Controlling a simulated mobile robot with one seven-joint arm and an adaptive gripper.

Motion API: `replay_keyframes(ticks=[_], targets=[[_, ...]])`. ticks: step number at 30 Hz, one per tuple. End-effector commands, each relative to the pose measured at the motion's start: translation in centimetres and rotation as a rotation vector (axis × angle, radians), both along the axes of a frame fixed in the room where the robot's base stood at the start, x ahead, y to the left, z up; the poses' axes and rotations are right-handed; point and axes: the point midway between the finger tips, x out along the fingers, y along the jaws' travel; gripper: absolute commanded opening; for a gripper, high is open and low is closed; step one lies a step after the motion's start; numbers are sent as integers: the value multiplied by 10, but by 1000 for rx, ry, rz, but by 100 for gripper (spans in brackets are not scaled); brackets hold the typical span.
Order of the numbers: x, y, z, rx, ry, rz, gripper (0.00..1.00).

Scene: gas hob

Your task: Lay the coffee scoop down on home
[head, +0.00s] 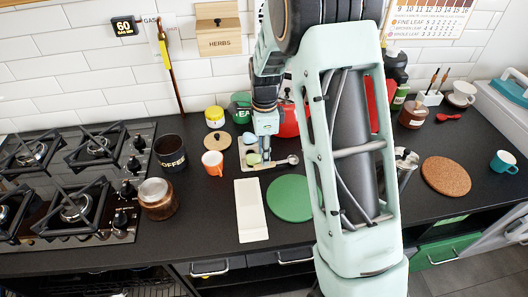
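A metal scoop (292,159) with a small round bowl at its right end shows low beside my gripper (265,152); it looks like the coffee scoop. It is over or on a small pale tray (246,146) at the back of the counter. My gripper points down over this tray. A small light green shape (253,159) shows at its fingertips. The fingers are too small to tell whether they are shut on the scoop. I see no place marked home.
A cream mat (250,210) and green round mat (288,198) lie in front. A cork mat (446,175) lies right. My arm hides the middle.

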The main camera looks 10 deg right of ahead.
Motion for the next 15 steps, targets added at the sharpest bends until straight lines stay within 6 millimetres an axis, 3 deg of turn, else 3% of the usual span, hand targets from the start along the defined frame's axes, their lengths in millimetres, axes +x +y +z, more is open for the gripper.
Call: replay_keyframes(ticks=[8,15], targets=[[1,0,10,0,-3,0,28],[2,1,57,1,-6,2,28]])
